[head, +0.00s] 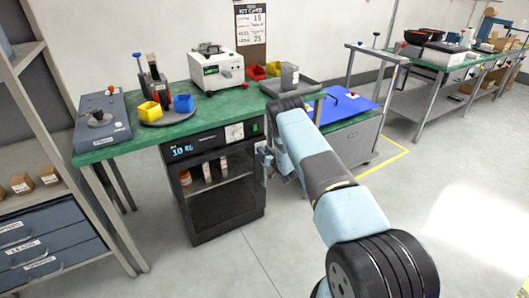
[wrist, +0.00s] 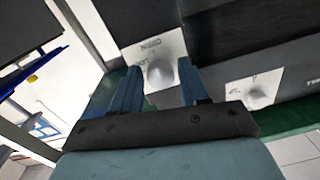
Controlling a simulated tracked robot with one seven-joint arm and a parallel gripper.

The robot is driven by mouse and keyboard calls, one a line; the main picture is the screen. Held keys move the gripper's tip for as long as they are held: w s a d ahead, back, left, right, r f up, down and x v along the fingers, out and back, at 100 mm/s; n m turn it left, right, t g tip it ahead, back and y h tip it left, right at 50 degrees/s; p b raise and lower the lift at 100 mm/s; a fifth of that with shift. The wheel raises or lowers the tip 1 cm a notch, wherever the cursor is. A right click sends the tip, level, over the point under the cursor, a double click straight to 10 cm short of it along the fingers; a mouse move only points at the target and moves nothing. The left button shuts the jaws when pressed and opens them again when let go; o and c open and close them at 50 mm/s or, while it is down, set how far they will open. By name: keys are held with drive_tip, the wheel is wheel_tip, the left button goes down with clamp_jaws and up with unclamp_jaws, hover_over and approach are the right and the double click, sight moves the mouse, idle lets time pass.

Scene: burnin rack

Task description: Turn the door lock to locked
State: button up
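The dark chamber (head: 222,208) with a glass front stands under the green bench in the head view. My gripper (head: 267,160) is at its upper right front edge. My gripper (wrist: 159,68) is open, with a finger on either side of this knob and narrow gaps showing. I cannot tell how deep the fingers reach or which way the knob is turned. In the head view this knob is hidden by my gripper and arm.
A second plate with a knob (wrist: 257,97) sits to the right in the wrist view. The green bench (head: 185,128) above holds bins and instruments. A grey cabinet (head: 352,143) stands right of my arm. The floor (head: 250,262) in front is clear.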

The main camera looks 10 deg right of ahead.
drive_tip(key=c, duration=0.8)
drive_tip(key=shift+o, duration=0.2)
drive_tip(key=shift+n, duration=0.3)
drive_tip(key=n, duration=0.8)
drive_tip(key=shift+a+n, duration=0.1)
drive_tip(key=shift+n, duration=0.3)
drive_tip(key=n, duration=0.4)
drive_tip(key=shift+s+a, duration=0.1)
drive_tip(key=shift+f+n+h, duration=0.1)
drive_tip(key=shift+n+h, duration=0.3)
drive_tip(key=shift+n, duration=1.6)
drive_tip(key=shift+a, duration=0.1)
drive_tip(key=shift+s, duration=0.1)
